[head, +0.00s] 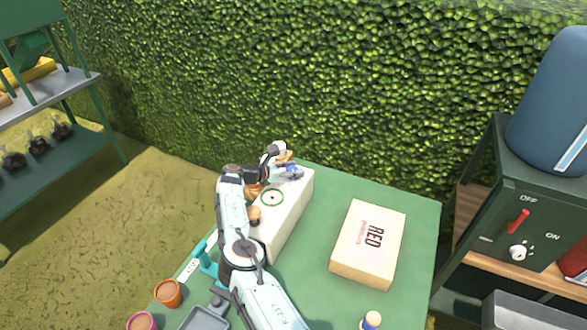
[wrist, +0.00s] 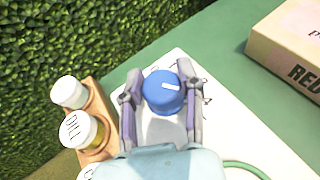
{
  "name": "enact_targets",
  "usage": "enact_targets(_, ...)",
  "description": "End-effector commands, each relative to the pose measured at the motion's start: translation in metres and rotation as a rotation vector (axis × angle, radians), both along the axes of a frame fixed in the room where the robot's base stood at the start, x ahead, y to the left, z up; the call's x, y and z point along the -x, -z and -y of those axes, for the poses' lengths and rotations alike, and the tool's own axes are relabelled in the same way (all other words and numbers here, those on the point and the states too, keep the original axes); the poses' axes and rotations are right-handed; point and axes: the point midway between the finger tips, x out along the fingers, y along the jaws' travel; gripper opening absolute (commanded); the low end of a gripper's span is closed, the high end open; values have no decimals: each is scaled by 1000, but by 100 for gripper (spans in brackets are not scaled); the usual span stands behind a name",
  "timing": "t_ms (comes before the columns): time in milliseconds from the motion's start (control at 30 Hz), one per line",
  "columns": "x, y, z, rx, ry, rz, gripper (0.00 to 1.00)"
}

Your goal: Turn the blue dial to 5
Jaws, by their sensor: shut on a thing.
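The blue dial (wrist: 163,92) is a round knob with a short white pointer mark near its top, turned toward the right in the wrist view. It sits on a white panel box (head: 291,217) on the green table. My gripper (wrist: 161,92) has a finger on each side of the dial and is shut on it. In the head view my gripper (head: 287,163) is at the far end of the box and partly hides the dial (head: 293,171). The numbers around the dial are mostly hidden or too small to read.
A wooden rack (wrist: 98,127) with white-capped jars, one labelled DILL (wrist: 80,128), stands close left of my gripper. A box marked RED (head: 368,243) lies to the right. Terracotta pots (head: 168,293) are at the front left. A hedge (head: 300,80) rises behind the table.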

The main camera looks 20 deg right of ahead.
Motion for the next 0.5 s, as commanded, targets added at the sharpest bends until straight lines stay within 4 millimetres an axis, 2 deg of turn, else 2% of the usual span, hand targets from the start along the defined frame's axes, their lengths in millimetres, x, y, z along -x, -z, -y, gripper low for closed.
enact_targets(33,-5,3,-10,-11,-29,0,0)
enact_targets(133,-5,3,-10,-11,-29,0,0)
enact_targets(167,-5,3,-10,-11,-30,1,45)
enact_targets(200,-5,3,-10,-11,-30,1,58)
enact_targets(233,-5,3,-10,-11,-30,1,63)
enact_targets(500,-3,1,-6,-6,-18,2,63)
